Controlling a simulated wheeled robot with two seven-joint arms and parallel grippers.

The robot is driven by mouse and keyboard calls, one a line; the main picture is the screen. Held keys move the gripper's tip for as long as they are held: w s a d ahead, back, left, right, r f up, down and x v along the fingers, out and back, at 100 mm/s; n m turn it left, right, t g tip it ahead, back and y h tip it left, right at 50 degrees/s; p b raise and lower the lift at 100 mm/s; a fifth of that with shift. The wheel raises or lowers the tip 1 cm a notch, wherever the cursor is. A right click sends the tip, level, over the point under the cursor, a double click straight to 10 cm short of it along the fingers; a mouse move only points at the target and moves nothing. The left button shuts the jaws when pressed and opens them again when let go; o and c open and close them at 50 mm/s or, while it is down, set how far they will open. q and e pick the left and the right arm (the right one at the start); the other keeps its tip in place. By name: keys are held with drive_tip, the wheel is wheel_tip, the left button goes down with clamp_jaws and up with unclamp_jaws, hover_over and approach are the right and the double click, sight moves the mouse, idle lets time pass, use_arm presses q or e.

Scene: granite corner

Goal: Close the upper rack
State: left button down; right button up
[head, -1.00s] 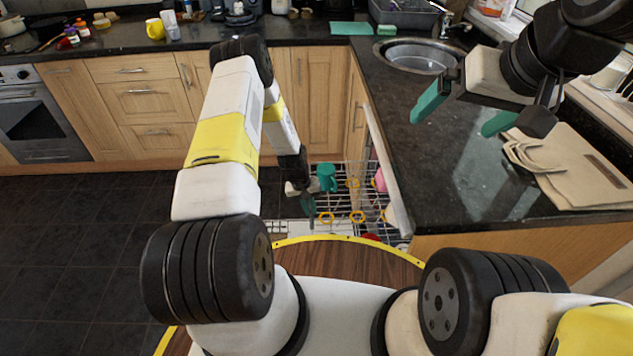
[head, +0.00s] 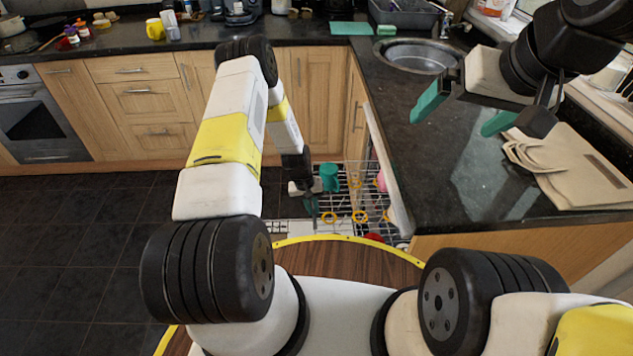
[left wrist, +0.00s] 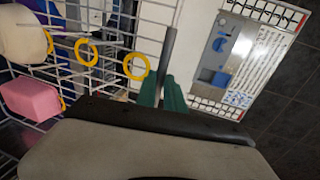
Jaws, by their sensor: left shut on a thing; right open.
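The upper rack (head: 345,205) is a wire basket pulled out of the dishwasher beneath the right counter. It has yellow rings and holds a teal mug (head: 329,176) and a pink item (head: 381,181). My left gripper (head: 312,205) is at the rack's left, outer edge. In the left wrist view, its green fingertips (left wrist: 165,92) are shut on a grey bar along the rack's edge. The pink item (left wrist: 30,100) and a pale cup (left wrist: 22,38) also show there. The rack's right end is hidden by the counter. My right gripper (head: 458,108) is open and empty above the counter.
The open dishwasher door (left wrist: 225,60) lies below the rack, its white inner face showing. The dark counter (head: 440,170) carries a folded beige bag (head: 575,170) near my right gripper. A round sink (head: 418,56) lies behind. Floor at left is clear.

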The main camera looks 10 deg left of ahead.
use_arm(q)
hover_over(356, 220)
idle(0.5)
drive_tip(key=c, duration=1.4)
unclamp_jaws()
drive_tip(key=shift+c, duration=0.2)
drive_tip(key=shift+w, duration=0.1)
wheel_tip(356, 220, up, 8)
drive_tip(key=a, duration=0.1)
drive_tip(key=shift+s+a+f, duration=0.2)
